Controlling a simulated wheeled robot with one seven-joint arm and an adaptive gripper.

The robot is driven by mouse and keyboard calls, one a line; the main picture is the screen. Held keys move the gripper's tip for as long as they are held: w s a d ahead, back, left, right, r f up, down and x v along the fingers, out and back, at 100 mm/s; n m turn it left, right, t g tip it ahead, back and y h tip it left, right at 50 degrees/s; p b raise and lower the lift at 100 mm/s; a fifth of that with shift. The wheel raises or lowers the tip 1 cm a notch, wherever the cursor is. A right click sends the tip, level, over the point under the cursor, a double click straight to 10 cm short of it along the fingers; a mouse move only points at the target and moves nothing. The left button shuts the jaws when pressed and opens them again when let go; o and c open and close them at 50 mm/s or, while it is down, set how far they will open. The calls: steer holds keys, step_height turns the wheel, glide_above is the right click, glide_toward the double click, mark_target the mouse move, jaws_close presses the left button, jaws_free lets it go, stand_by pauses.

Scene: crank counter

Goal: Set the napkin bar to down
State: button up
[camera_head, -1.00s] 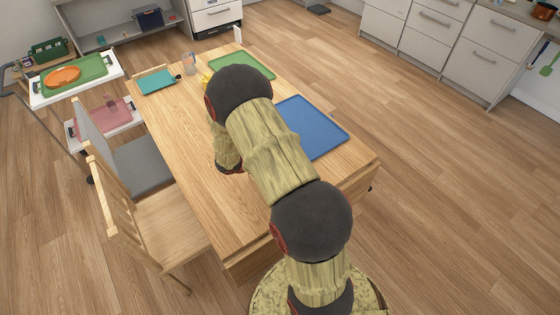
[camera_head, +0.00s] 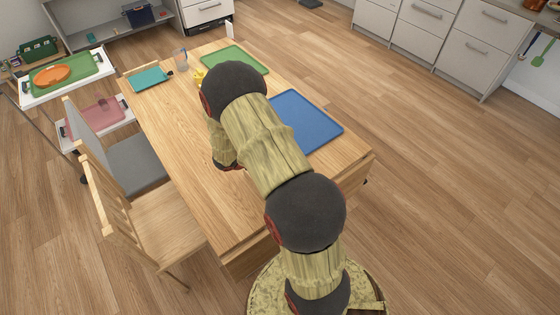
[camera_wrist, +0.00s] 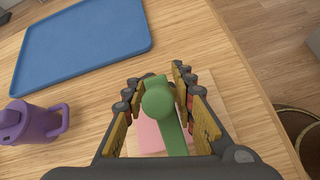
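In the wrist view, the napkin bar (camera_wrist: 172,128) is a green arm with a round green end. It lies above a pink napkin stack (camera_wrist: 148,137) on a light wooden base (camera_wrist: 202,80). My gripper (camera_wrist: 156,86) is open, with one finger on each side of the green bar. Gaps show between the fingers and the bar, so I cannot see it gripped. In the head view, my arm hides the napkin holder and my gripper.
A blue tray (camera_head: 308,124) lies on the wooden table (camera_head: 185,137). A purple mug (camera_wrist: 30,122) stands left of my gripper in the wrist view. A green tray (camera_head: 235,60) and a teal board (camera_head: 150,79) lie at the far end. Chairs (camera_head: 160,220) line the left side.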

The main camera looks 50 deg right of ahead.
steer(key=o, duration=0.3)
steer(key=shift+r, duration=0.1)
steer(key=v, duration=1.2)
steer(key=shift+c, duration=0.2)
